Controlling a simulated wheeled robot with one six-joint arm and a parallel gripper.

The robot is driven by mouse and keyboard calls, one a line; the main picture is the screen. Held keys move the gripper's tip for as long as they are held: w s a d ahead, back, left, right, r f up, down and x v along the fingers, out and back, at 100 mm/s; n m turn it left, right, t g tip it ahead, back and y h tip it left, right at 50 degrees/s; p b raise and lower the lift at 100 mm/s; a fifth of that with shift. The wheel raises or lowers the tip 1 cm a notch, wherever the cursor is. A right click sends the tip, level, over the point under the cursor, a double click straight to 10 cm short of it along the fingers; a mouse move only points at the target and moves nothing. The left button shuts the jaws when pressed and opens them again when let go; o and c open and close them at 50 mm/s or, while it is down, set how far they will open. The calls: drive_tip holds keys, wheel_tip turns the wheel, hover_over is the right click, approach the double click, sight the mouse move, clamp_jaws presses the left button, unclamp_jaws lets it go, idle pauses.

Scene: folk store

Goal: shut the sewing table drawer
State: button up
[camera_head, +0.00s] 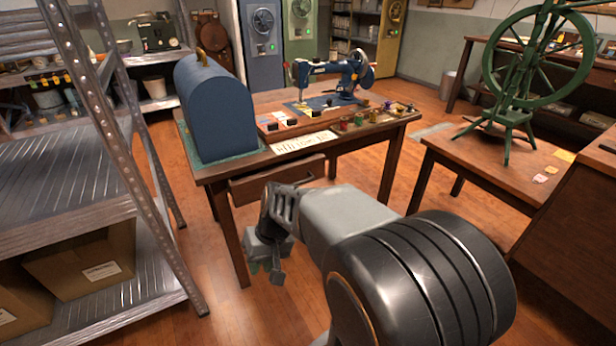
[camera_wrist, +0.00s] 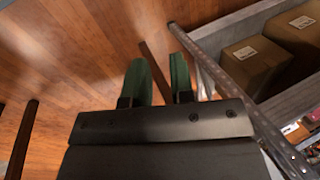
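The wooden sewing table (camera_head: 215,172) stands ahead of me. Its drawer (camera_head: 243,190) sits under the front edge of the top and appears to stick out a little. My arm covers part of the drawer front, so how far out it is cannot be told exactly. My gripper (camera_head: 264,268) is in front of the table and lower than the drawer, pointing down. In the wrist view its two green fingers (camera_wrist: 158,82) are apart with nothing between them. The drawer cannot be made out in the wrist view.
On the table are a blue domed case (camera_head: 215,105), a blue sewing machine (camera_head: 335,82) and several spools (camera_head: 358,118). A metal shelf (camera_head: 75,195) with cardboard boxes stands close at left. A second table (camera_head: 490,165) bears a green spinning wheel at right. Floor between is clear.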

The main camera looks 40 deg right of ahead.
drive_tip(key=w+d+r+m+t+y+p, duration=0.2)
drive_tip(key=w+d+m+t+y+p, duration=0.45)
drive_tip(key=w+d, duration=0.5)
drive_tip(key=s+d+f+m+t+h+p, duration=0.1)
drive_tip(key=d+m+t+h, duration=0.25)
drive_tip(key=d, duration=0.55)
drive_tip(key=s+d+f+m+t+h+p, duration=0.1)
drive_tip(key=d+f+m+t+h, duration=0.2)
drive_tip(key=d, duration=0.6)
drive_tip(key=shift+t, duration=0.7)
drive_tip(key=x, duration=0.4)
drive_tip(key=b+x, duration=0.1)
drive_tip(key=x, duration=0.3)
drive_tip(key=r+x, duration=0.1)
drive_tip(key=x, duration=0.4)
drive_tip(key=shift+a+r, duration=0.1)
drive_tip(key=shift+a, duration=0.15)
clamp_jaws()
